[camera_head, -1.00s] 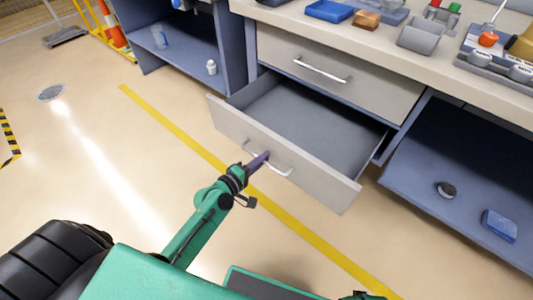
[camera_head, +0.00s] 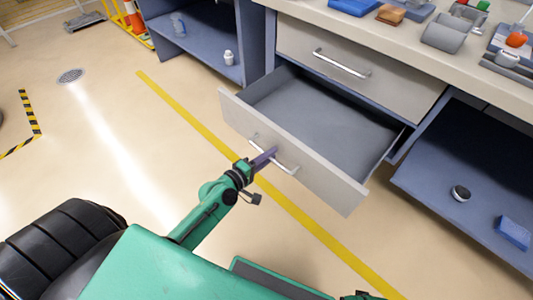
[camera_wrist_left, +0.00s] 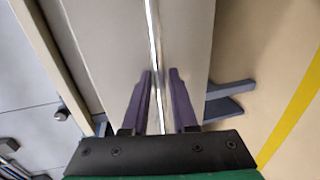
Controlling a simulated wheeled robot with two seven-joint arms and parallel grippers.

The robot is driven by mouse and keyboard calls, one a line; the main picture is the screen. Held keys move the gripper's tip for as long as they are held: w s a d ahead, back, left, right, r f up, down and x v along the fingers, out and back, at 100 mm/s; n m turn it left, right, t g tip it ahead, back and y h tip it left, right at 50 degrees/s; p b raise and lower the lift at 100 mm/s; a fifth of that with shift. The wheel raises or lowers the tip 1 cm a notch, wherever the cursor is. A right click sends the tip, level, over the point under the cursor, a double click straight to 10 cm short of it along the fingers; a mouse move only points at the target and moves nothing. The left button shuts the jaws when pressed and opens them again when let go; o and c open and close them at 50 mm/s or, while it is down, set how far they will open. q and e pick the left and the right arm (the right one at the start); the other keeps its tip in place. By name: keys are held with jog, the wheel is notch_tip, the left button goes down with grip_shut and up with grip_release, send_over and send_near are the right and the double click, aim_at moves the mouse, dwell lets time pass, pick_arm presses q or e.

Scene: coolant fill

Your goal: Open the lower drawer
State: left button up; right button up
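The lower drawer (camera_head: 300,155) is pulled well out of the cabinet and its inside looks empty. Its bar handle (camera_head: 286,169) is on the pale front panel. My left gripper (camera_head: 270,154) is at this handle. In the left wrist view, the handle bar (camera_wrist_left: 152,25) runs between the two purple fingers of my left gripper (camera_wrist_left: 160,74). A gap shows beside the bar, so the fingers look open around it. Whether one finger touches the bar is unclear. My right gripper is not in view.
The upper drawer (camera_head: 360,60) above is shut. A worktop (camera_head: 400,30) with trays and tools runs above it. Open shelves stand on both sides; the right shelf (camera_head: 430,175) holds a dark round object and a blue block (camera_head: 513,233). The floor in front, with a yellow line (camera_head: 190,120), is clear.

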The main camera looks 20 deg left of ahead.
pick_arm(q)
jog(key=b+v, duration=0.1)
jog(key=v, duration=1.3)
jog(key=shift+s, duration=0.3)
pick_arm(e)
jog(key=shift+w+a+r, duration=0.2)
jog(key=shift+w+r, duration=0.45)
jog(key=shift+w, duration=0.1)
pick_arm(q)
jog(key=shift+a+f, duration=0.1)
